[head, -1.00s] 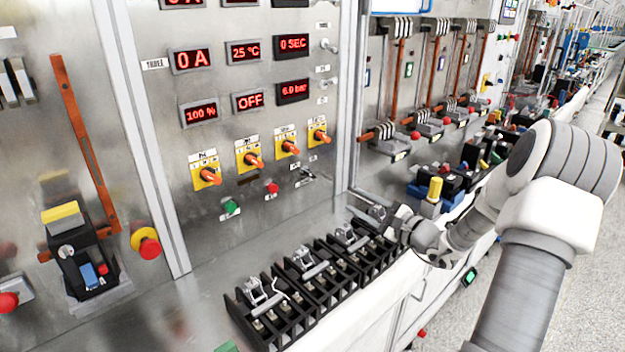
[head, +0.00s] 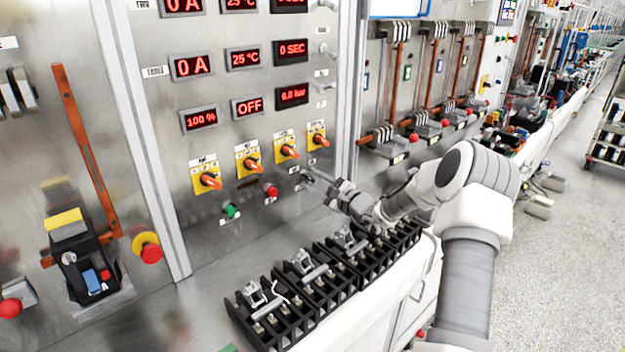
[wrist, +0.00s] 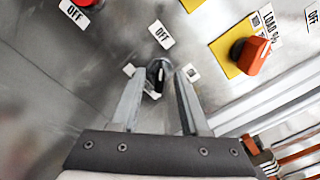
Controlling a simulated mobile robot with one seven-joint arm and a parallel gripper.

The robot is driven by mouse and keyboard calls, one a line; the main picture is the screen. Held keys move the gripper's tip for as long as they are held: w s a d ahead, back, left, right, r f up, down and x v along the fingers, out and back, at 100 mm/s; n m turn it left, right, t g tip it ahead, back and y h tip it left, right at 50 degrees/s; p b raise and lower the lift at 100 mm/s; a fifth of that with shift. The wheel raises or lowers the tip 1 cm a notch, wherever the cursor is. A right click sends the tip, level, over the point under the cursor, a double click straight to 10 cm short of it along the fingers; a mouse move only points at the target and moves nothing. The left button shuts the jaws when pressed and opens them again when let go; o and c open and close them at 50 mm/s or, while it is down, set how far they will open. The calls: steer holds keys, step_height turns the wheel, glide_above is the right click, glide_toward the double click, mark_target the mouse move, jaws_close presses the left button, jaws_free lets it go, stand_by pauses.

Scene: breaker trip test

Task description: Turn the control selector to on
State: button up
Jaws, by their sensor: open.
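The control selector (wrist: 157,76) appears to be the small black knob on the metal panel in the wrist view. A white OFF label (wrist: 161,34) sits just above it, and smaller labels lie to either side. The knob's pale pointer mark looks roughly upright in the picture; its exact setting is hard to tell. My gripper (wrist: 160,90) is open, with one finger on each side of the knob; I cannot tell whether they touch it. In the head view my gripper (head: 314,178) is at the panel's lower right, and the knob is mostly hidden there.
Orange rotary knobs on yellow plates (head: 288,151) sit above, with a red button (head: 271,191) and green button (head: 231,210) to the left. A black terminal block (head: 300,290) lies on the bench below my arm. A frame post (head: 346,90) stands to the right.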

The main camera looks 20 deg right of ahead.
steer(key=shift+w+a, duration=0.15)
steer(key=shift+w, duration=0.1)
jaws_close()
